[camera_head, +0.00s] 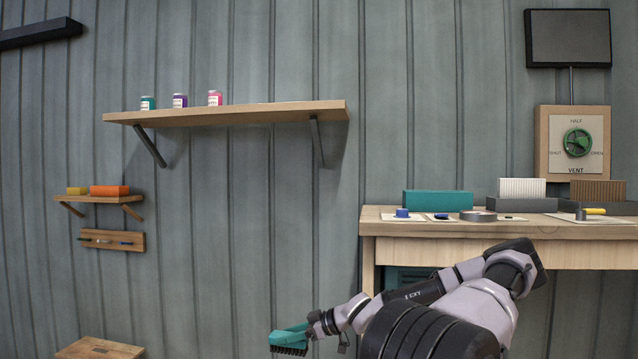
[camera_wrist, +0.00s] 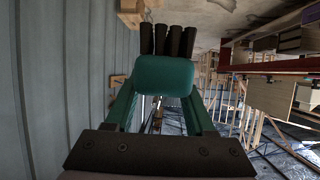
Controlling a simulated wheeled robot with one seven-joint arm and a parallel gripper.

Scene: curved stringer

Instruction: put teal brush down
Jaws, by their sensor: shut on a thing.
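The teal brush (camera_head: 290,339) is in my gripper (camera_head: 310,333), low in front of the wall near the bottom of the head view. Its dark bristles point down there. In the wrist view the teal brush (camera_wrist: 164,76) sits between the two teal-looking fingers of my gripper (camera_wrist: 162,92), with several dark bristle tufts beyond it. My gripper is shut on it. The brush is held in the air, apart from the shelves and the workbench.
A workbench (camera_head: 460,228) at right carries a teal box (camera_head: 438,201), tape and small parts. A long shelf (camera_head: 240,114) holds several jars. A small shelf (camera_head: 95,199) holds an orange block (camera_head: 110,190) and a yellow one. A wooden stool (camera_head: 100,349) stands at lower left.

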